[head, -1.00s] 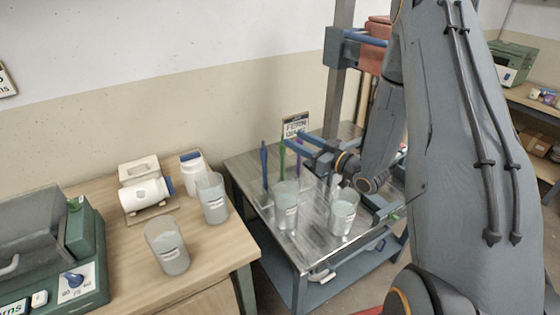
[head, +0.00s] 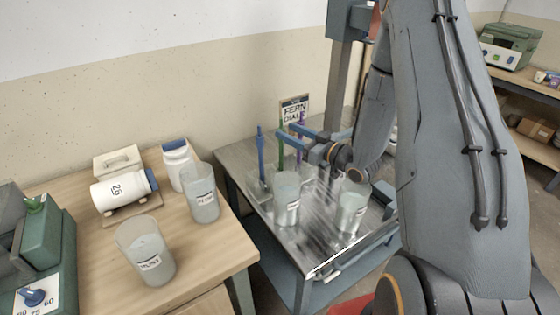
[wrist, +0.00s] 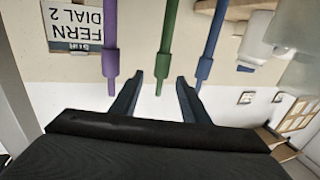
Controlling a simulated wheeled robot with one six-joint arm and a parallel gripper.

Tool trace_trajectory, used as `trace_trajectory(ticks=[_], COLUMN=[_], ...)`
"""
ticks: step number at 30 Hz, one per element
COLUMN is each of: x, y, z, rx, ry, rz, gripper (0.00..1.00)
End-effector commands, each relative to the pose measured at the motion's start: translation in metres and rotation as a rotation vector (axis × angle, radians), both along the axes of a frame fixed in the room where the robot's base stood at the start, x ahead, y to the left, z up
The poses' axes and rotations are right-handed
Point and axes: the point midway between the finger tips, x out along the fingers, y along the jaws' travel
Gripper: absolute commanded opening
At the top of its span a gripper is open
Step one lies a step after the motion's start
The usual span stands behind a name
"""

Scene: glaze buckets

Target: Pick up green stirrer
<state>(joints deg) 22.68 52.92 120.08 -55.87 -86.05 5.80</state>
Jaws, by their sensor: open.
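The green stirrer (head: 281,152) stands upright on the metal cart (head: 262,215), between a blue stirrer (head: 261,150) on the left and a purple stirrer (head: 301,122) on the right. My gripper (head: 286,130) is open, with its fingers level near the upper part of the green stirrer. In the wrist view, which is upside down, the thin end of the green stirrer (wrist: 170,30) lies between the open fingertips (wrist: 160,79). The purple stirrer (wrist: 110,40) and the blue stirrer (wrist: 212,45) are outside them. Whether the fingers touch it, I cannot tell.
A FERN DIAL 2 sign (wrist: 75,22) is behind the stirrers.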

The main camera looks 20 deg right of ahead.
Motion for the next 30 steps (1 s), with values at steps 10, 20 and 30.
trace_trajectory(ticks=[10, 20, 30], x=[0.018, 0.048, 0.067], y=[0.011, 0.035, 0.045], z=[-0.011, -0.013, -0.015], rx=[-0.001, 0.000, -0.001], ry=[-0.001, 0.000, 0.001], rz=[0.002, 0.004, 0.000], gripper=[0.42, 0.42, 0.42])
